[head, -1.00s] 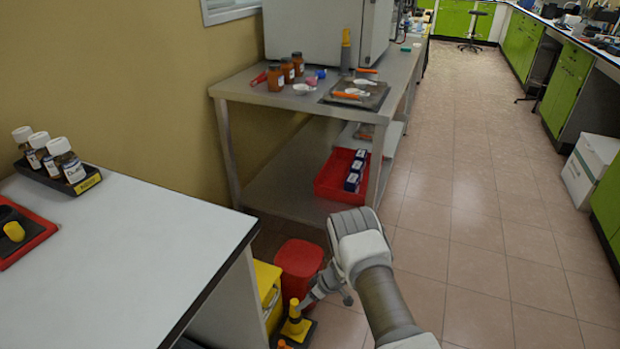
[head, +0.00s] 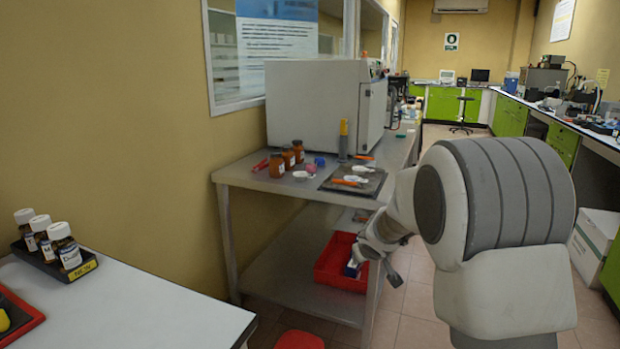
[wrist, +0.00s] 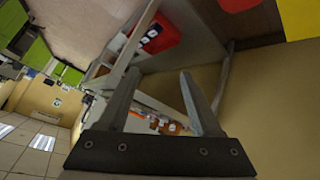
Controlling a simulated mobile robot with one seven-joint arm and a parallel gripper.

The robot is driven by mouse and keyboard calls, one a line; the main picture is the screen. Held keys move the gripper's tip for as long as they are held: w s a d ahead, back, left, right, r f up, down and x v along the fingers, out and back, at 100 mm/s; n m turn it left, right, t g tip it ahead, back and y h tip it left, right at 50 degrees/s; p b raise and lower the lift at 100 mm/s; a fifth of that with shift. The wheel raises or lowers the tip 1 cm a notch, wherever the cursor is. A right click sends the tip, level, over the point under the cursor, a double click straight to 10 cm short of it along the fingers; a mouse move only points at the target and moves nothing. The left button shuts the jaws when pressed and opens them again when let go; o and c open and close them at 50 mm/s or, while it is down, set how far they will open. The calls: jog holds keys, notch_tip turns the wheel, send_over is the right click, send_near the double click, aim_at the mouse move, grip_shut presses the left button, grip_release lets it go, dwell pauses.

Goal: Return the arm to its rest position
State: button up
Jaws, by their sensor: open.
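My arm (head: 500,200) is raised at the right of the head view, its elbow large and close to the camera. The wrist picture is turned, and the gripper appears clear of contact.
A metal table (head: 245,177) carries a large white machine (head: 312,102), brown jars (head: 288,157) and a dark tray (head: 368,187). A red bin (head: 333,275) sits on its lower shelf. A white bench (head: 150,310) holds a vial rack (head: 90,266) at left.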

jog(key=s+d+r+m+g+h, duration=0.1)
jog(key=s+d+r+m, duration=0.1)
jog(key=s+r, duration=0.55)
jog(key=s+d+r+m+h, duration=0.15)
jog(key=s+r, duration=0.25)
jog(key=s, duration=0.6)
jog(key=s+a+f+g+y, duration=0.1)
jog(key=s+a+y, duration=0.1)
jog(key=s, duration=0.9)
jog(key=s+a+g+y, duration=0.2)
jog(key=s, duration=0.9)
notch_tip(320, 180, up, 23)
jog(key=p, duration=2.3)
jog(key=shift+d+f+m+h, duration=0.1)
jog(key=shift+f+m+h, duration=0.1)
jog(key=shift+m+h, duration=0.05)
jog(key=shift+c, duration=1.3)
jog(key=shift+a, duration=0.2)
